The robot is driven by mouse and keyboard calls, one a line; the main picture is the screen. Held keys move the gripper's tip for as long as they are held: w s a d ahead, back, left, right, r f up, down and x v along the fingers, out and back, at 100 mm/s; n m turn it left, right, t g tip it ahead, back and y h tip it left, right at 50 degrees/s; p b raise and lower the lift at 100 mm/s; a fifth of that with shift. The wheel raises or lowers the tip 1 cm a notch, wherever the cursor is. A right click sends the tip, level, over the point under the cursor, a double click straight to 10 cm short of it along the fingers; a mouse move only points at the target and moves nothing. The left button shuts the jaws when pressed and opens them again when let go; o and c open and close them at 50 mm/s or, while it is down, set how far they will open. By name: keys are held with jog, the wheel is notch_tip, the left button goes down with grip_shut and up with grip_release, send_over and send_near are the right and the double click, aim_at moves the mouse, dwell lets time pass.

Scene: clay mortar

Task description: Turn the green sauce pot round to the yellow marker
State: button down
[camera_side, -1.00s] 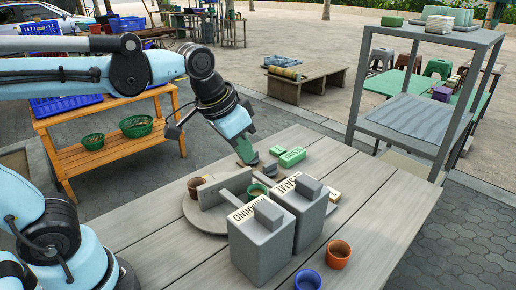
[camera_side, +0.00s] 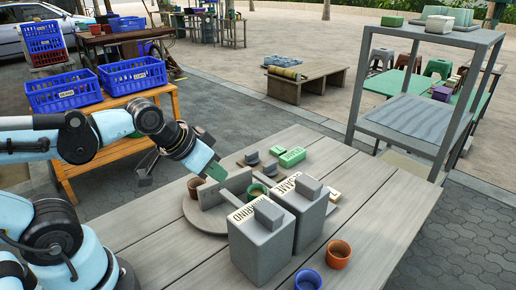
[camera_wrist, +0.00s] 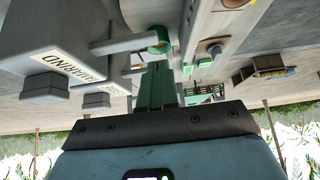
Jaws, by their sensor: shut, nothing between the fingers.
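The green sauce pot (camera_side: 257,189) stands on a round grey turntable (camera_side: 190,215), between grey upright panels and partly hidden by a grey canister. It also shows in the wrist view (camera_wrist: 158,40), just beyond my fingertips. My gripper (camera_side: 216,173) is shut and empty, above the turntable's back left part, left of the green pot and close to a brown pot (camera_side: 194,190). Its green fingers (camera_wrist: 157,85) are together in the wrist view, apart from the pot. I cannot make out a yellow marker for certain.
Two grey lidded canisters, one labelled TAMARIND (camera_side: 260,245) and one behind it (camera_side: 305,215), block the turntable's front right. An orange pot (camera_side: 338,255) and a blue pot (camera_side: 309,280) stand at the front. A green block (camera_side: 292,157) lies behind. The table's left front is clear.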

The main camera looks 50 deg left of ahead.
aim_at(226, 184)
dwell(0.4)
jog(key=c, duration=1.4)
grip_release()
jog(key=shift+w+a+r, duration=0.1)
jog(key=shift+c, duration=0.2)
jog(key=shift+o, duration=1.1)
jog(key=shift+w+a+r+g, duration=0.15)
jog(key=shift+w+g, duration=0.05)
jog(key=shift+g, duration=0.2)
jog(key=shift+o, duration=0.9)
jog(key=w+a+r+m+g, duration=0.1)
jog(key=w+a+g, duration=0.3)
jog(key=g, duration=0.1)
jog(key=shift+w+r, duration=0.3)
jog(key=shift+g, duration=0.7)
jog(key=f, duration=0.8)
jog(key=w+a+f, duration=0.1)
jog(key=f, duration=0.3)
jog(key=shift+f, duration=0.15)
jog(key=shift+c, duration=0.3)
grip_shut()
